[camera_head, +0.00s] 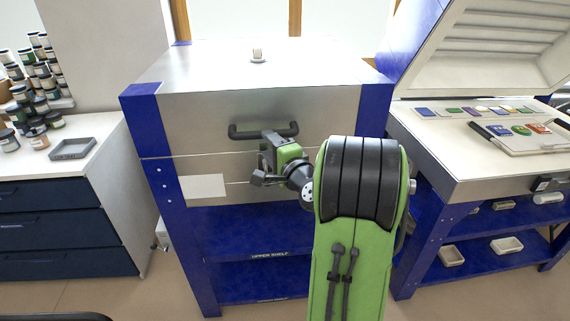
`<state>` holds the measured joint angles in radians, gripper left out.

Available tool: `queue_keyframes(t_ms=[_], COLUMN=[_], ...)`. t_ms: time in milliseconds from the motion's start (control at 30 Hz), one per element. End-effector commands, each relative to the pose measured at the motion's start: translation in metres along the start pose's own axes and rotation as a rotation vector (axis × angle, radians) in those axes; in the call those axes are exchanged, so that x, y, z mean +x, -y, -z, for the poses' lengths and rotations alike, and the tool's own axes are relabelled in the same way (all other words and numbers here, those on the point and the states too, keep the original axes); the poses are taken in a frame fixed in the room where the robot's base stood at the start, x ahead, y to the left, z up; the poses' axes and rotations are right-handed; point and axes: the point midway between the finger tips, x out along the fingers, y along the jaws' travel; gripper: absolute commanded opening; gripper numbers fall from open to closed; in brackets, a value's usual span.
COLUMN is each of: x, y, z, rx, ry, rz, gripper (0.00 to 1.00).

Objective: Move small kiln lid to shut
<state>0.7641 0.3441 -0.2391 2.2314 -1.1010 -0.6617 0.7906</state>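The kiln in the middle has a silver lid (220,111) with blue corners. The lid lies level on the kiln body (172,172), with only a thin seam showing between them, so it looks shut. A dark bar handle (245,134) is on its front face. My arm partly covers the kiln's right front. I cannot tell whether the gripper touches the kiln or whether its fingers are open. No readable label shows which kiln is the small one.
At right, a second kiln's ribbed lid (510,45) stands raised above a bed (440,150) with coloured pieces. Blue shelves (225,221) lie below the middle kiln. A drawer cabinet (60,222) with jars and a grey tray (72,149) stands at left. A small white cup (257,54) sits on the middle lid.

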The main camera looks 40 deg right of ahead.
Motion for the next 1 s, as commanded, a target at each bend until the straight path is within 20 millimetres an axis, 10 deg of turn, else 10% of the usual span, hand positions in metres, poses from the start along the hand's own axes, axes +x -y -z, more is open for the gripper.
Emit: queue_keyframes(t_ms=[300,1000], x=[-0.090,-0.111], y=[-0.002,0.000], z=[0.001,-0.001], rx=[0.001,-0.001], ry=[-0.007,0.002], rz=[0.005,0.002], gripper=[0.48,0.48])
